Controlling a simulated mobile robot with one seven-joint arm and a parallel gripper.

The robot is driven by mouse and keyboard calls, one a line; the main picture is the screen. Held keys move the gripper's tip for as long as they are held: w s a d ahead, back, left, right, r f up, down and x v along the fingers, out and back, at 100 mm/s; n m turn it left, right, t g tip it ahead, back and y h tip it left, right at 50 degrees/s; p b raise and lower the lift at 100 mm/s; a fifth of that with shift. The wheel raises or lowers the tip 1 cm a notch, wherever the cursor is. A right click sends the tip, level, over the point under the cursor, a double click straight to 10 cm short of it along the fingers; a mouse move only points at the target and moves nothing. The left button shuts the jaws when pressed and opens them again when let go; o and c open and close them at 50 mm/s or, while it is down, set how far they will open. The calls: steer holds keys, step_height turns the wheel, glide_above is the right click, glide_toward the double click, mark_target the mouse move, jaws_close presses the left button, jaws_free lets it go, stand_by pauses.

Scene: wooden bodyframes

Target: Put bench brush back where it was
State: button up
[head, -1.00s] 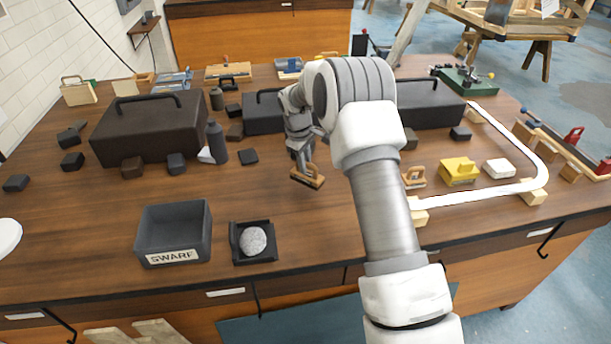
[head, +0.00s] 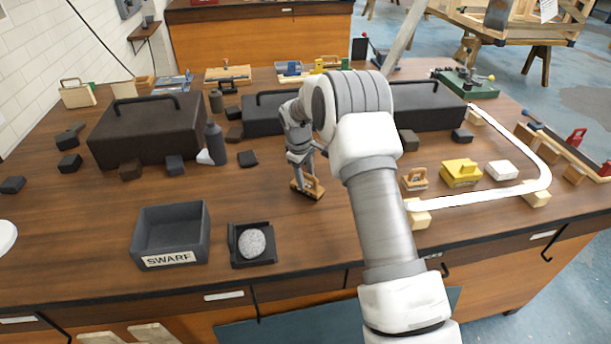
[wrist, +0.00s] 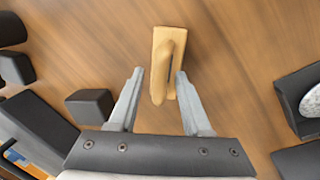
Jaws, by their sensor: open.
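The bench brush (head: 306,188), a small tan wooden block with an arched handle, sits on the bench top just below my gripper (head: 303,166) in the head view. In the wrist view the brush (wrist: 167,55) lies ahead of and partly between the two grey fingers (wrist: 160,73). The fingers are open, with visible gaps on both sides of the handle. Its underside is hidden. A similar wooden handled block (head: 415,179) stands further right, beside a yellow block (head: 460,172).
A SWARF tray (head: 171,252) and a dark holder with a round grey stone (head: 253,243) stand at the front left. Dark toolboxes (head: 148,130) stand behind.

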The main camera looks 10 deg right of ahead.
steer(key=s+a+r+m, duration=0.1)
steer(key=s+r, duration=0.3)
steer(key=r, duration=0.7)
steer(key=s+r+m, duration=0.1)
steer(key=s+r, duration=0.4)
steer(key=r, duration=0.6)
steer(key=s+d+r+m+t+y, duration=0.15)
steer(key=s+r, duration=0.25)
steer(key=s, duration=0.6)
steer(key=s+r+m+t+h, duration=0.1)
steer(key=s+r+m, duration=0.25)
steer(key=s, duration=0.55)
steer(key=s+f+m+t+y, duration=0.1)
steer(key=s+f+m, duration=0.1)
steer(key=s, duration=1)
steer(key=shift+s+f, duration=0.4)
steer(key=shift+f, duration=0.1)
